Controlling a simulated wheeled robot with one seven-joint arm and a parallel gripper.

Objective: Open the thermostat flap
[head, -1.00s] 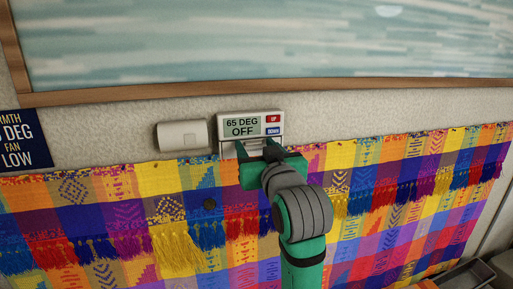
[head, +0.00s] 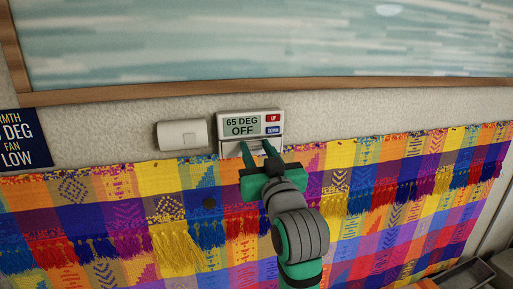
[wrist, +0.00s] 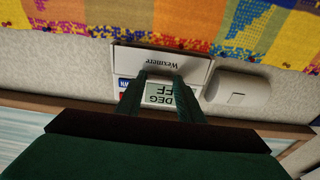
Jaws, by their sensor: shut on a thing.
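The white thermostat (head: 250,122) is on the wall in the middle of the head view. Its screen reads 65 DEG OFF, beside a red UP and a blue DOWN button. Its flap (head: 231,151) is the pale lower panel; in the wrist view the flap (wrist: 185,64) is upside down and bears the name Wexmere. My green gripper (head: 256,147) reaches up from below. In the wrist view my gripper (wrist: 160,76) has both fingertips at the flap, shut on it with a gap between them. The exact contact is hidden, and I cannot tell how far the flap is tilted.
A white wall box (head: 182,134) is close to the left of the thermostat. A blue sign (head: 22,140) is farther left. A wooden frame (head: 150,93) runs above. A colourful fringed cloth (head: 120,215) hangs just below the thermostat, behind my arm.

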